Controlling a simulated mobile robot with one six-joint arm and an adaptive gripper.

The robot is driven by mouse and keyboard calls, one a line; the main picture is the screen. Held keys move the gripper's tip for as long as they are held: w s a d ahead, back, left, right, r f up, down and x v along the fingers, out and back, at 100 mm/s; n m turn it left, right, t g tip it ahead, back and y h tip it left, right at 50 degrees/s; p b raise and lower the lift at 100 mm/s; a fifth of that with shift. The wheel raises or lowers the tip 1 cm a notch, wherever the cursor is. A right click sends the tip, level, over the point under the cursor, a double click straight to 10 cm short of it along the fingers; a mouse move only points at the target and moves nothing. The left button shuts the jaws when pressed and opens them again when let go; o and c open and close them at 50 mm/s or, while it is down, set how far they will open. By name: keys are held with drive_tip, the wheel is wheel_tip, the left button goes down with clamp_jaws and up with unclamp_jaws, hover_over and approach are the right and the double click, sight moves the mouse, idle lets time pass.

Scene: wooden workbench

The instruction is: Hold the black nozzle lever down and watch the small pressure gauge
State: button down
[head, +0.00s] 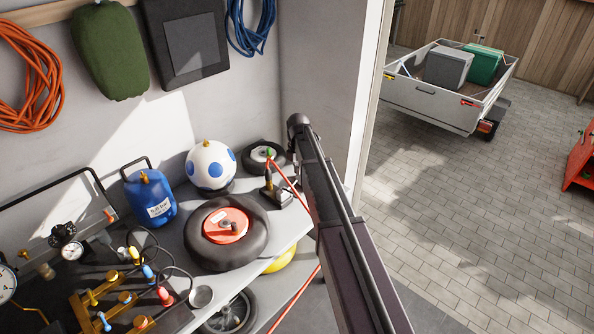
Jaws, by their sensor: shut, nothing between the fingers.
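A thin red hose (287,184) runs up to a small green-tipped fitting (268,153) at the small black wheel (256,161) near the wall. A small dark upright piece on a black block (275,195) stands just in front of that wheel. I cannot tell which of these dark parts is the black nozzle lever. A small round white-faced gauge (72,251) stands among fittings at the left; its reading is too small to make out. My arm crosses the picture from the bottom right, its far end above the bench's right end. My gripper does not show.
A large black tyre with a red hub (226,227) lies on the bench (292,224). A blue canister (150,198) and a blue-spotted white ball (210,166) stand behind it. A larger gauge (6,284) is cut off at left. Paved floor (480,220) and a trailer (430,105) lie at right.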

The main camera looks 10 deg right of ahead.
sight(298, 195)
drive_tip(key=shift+f+b, duration=5.2)
drive_tip(key=shift+f, duration=0.3)
drive_tip(key=shift+f, duration=0.1)
